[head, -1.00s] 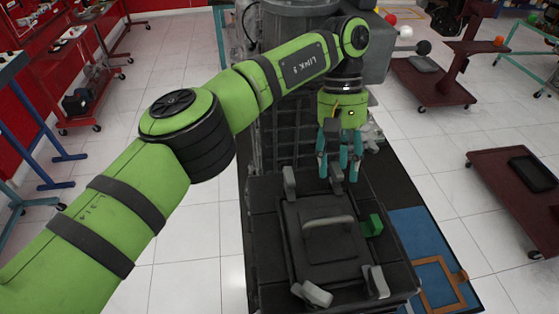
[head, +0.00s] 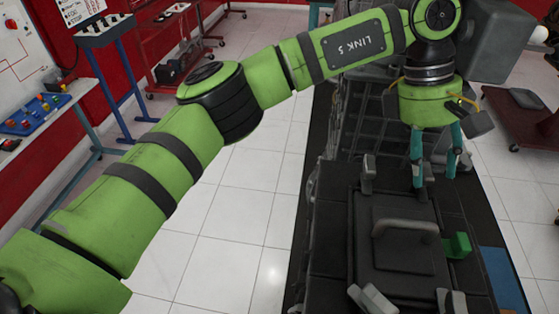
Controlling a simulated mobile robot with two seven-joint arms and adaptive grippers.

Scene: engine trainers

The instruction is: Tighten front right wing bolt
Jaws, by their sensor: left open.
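A dark engine trainer unit (head: 330,215) has a flat square cover (head: 402,245) with a grey handle (head: 400,226) on top. Grey wing bolts stand around the cover: one at its far left corner (head: 368,172), one at its near left corner (head: 371,300) and one at its near right corner (head: 452,303). My left gripper (head: 434,182) points down over the far right corner, its two teal fingers apart. Its fingers partly hide that corner, and I cannot tell whether they touch a bolt there. My right gripper is not in view.
A green block (head: 458,245) sits at the cover's right side. A large grey housing (head: 497,45) stands close behind my left wrist. A dark red cart (head: 510,100) is at the right. White tiled floor (head: 235,215) is clear to the left.

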